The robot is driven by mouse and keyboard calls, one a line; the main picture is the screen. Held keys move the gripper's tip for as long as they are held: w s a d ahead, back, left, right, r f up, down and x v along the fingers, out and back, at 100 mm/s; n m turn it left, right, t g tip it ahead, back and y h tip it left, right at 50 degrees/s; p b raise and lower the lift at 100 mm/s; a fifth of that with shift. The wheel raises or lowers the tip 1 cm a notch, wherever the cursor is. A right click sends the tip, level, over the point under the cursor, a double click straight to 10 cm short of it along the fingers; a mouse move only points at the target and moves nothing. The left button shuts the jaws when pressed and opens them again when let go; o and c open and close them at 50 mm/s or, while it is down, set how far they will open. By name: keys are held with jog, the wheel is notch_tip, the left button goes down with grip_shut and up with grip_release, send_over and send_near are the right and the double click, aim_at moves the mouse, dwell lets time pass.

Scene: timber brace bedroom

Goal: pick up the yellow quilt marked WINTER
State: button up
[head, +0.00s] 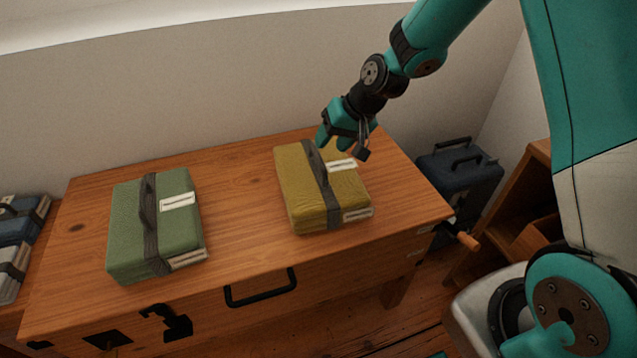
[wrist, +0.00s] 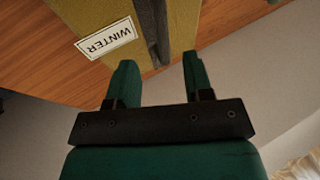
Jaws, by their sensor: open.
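The yellow quilt (head: 298,190) is a folded block with a dark grey strap and white labels, lying on the wooden chest (head: 236,240) right of its middle. In the wrist view the quilt (wrist: 108,18) shows at the top, with a white label reading WINTER (wrist: 106,39) and its dark strap (wrist: 152,30). My gripper (head: 340,148) is above the quilt's far right part. In the wrist view my gripper (wrist: 158,70) has its two fingers apart with nothing between them, near the strap. Whether a finger touches the quilt cannot be told.
A green strapped quilt (head: 125,225) lies on the chest's left part, with bare wood between the two. Dark blue and grey bundles (head: 20,225) sit at the far left. A dark blue case (head: 470,180) stands right of the chest. The wall is close behind.

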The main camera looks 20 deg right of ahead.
aim_at(319, 154)
jog(key=shift+a+b+x, duration=0.2)
jog(key=shift+b+x, duration=0.3)
jog(key=shift+x, duration=2.6)
jog(key=shift+r, duration=0.1)
grip_shut()
jog(key=shift+d, duration=0.1)
